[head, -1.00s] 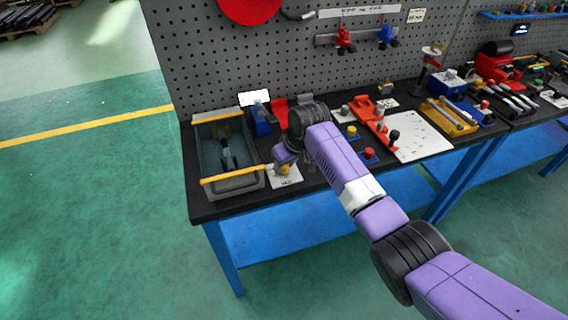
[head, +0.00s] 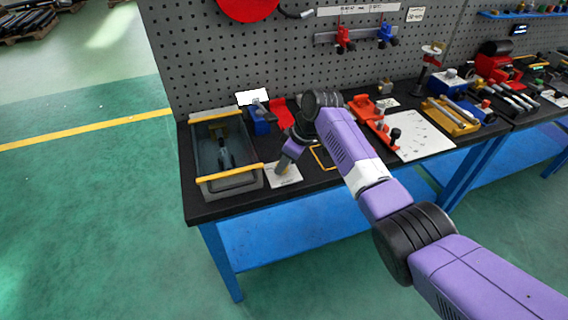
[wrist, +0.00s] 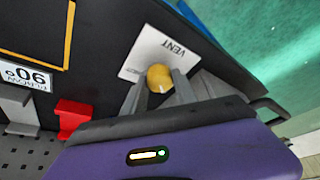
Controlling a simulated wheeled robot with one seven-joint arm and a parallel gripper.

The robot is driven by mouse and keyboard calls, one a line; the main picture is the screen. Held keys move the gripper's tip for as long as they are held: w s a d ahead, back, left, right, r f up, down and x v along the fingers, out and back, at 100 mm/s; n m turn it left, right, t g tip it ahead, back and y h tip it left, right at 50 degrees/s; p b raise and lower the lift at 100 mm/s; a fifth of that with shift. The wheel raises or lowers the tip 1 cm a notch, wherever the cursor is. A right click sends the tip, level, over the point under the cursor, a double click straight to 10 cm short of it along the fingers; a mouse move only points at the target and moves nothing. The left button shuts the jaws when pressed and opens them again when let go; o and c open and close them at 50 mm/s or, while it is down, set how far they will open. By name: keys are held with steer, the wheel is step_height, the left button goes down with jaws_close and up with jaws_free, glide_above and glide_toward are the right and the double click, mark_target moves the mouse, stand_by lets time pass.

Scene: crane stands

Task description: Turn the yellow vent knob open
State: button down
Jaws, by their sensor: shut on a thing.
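The yellow vent knob (wrist: 158,77) is round and stands on a white plate (wrist: 146,54) marked VENT. In the wrist view my gripper (wrist: 161,82) has one finger on each side of the knob and is shut on it. In the head view my gripper (head: 281,169) points down at the same white plate (head: 289,179), near the table's front edge. There the knob is mostly hidden by the gripper. The knob's turn angle cannot be told.
A grey bin (head: 231,184) with yellow edges stands just left of the plate. A blue block (head: 261,126) and a red piece (head: 281,113) lie behind. A yellow outline (head: 320,158) on the table lies to the right, partly behind my arm. The perforated panel stands at the back.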

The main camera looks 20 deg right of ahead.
stand_by(0.3)
steer(key=c, duration=1)
jaws_free()
steer(key=v, duration=0.7)
steer(key=shift+r, duration=0.4)
steer(key=shift+s+d, duration=0.1)
steer(key=shift+s, duration=0.05)
